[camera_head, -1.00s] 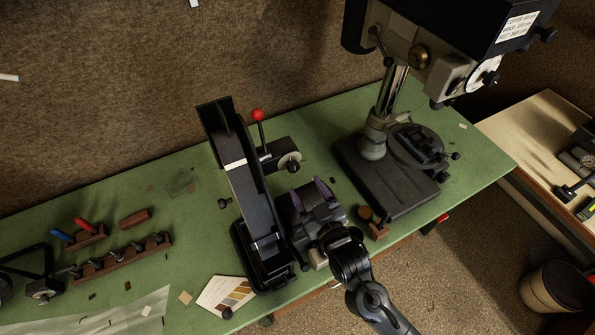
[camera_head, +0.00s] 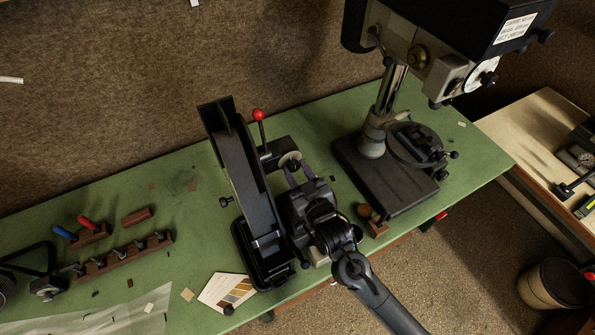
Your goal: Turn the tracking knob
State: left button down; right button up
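The belt sander is a long black machine (camera_head: 240,170) standing on the green bench, with a red-ball lever (camera_head: 259,115) at its side. A round knob with a pale disc (camera_head: 291,156), which I take for the tracking knob, sits to the right of its belt arm. My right gripper (camera_head: 296,168) comes from the lower right. Its two purplish fingers stand apart, with their tips at the knob, seemingly one on each side. Whether they touch it I cannot tell. The gripper's dark body hides part of the sander's base. My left gripper is not in view.
A drill press (camera_head: 385,150) stands to the right on its dark base. A wooden block (camera_head: 372,220) with round tops is close beside my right wrist. Wooden tool racks (camera_head: 125,255) and a colour card (camera_head: 228,291) lie at the left and front. The bench's left back is mostly clear.

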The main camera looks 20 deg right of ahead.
jog(key=c, duration=0.6)
jog(key=shift+o, duration=0.2)
jog(key=shift+r+n+p, duration=0.1)
jog(key=shift+n+p, duration=1)
jog(key=shift+n, duration=0.4)
jog(key=shift+n+p, duration=0.55)
jog(key=shift+n, duration=0.45)
jog(key=shift+n+p, duration=0.35)
jog(key=shift+n, duration=0.35)
jog(key=o, duration=1)
jog(key=shift+o, duration=0.2)
jog(key=shift+s+f, duration=0.1)
jog(key=shift+f, duration=0.1)
